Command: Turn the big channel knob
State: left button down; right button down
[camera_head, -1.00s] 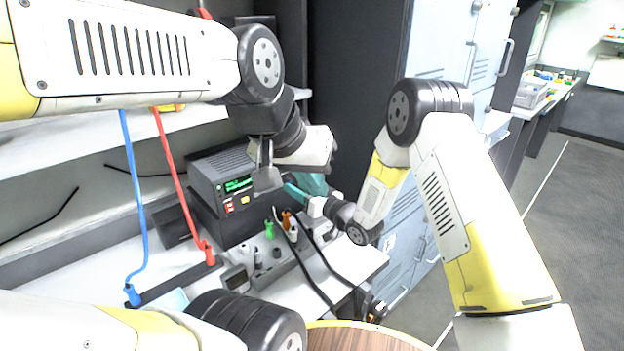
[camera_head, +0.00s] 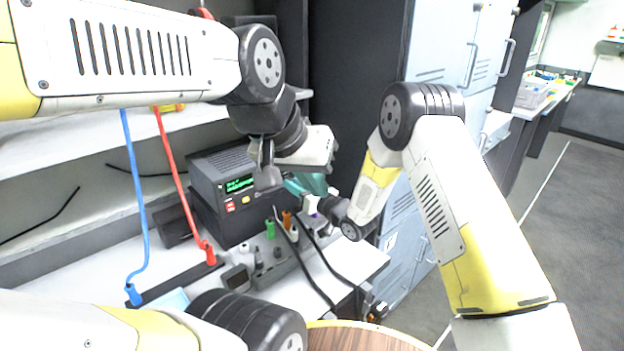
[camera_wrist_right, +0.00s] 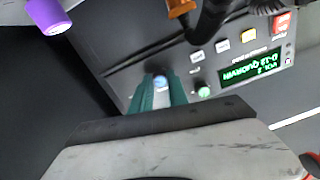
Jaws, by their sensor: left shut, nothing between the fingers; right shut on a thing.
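The dark radio unit (camera_head: 222,180) with a green-lit display stands on the bench. In the right wrist view its front panel appears upside down with the lit display (camera_wrist_right: 253,74). My right gripper (camera_wrist_right: 158,92) has its teal fingers closed around a round grey-blue knob (camera_wrist_right: 160,82) on the panel, mostly hidden between them. In the head view the right gripper (camera_head: 296,188) is at the radio's right side, partly covered. My left gripper (camera_head: 315,183) hangs close by, shut and empty; its fingertips are hard to make out.
A purple cap (camera_wrist_right: 46,14) shows near the right gripper. Blue (camera_head: 136,200) and red (camera_head: 177,185) cables hang at left. Lockers (camera_head: 443,52) stand at right.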

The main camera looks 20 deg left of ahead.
jog(key=shift+n, duration=0.3)
jog(key=n, duration=1.2)
jog(key=shift+h, duration=0.3)
dwell(0.4)
jog(key=c, duration=1.3)
grip_release()
jog(key=shift+d, duration=0.15)
jog(key=v, duration=0.7)
jog(key=shift+s+d, duration=0.2)
jog(key=shift+d, duration=0.05)
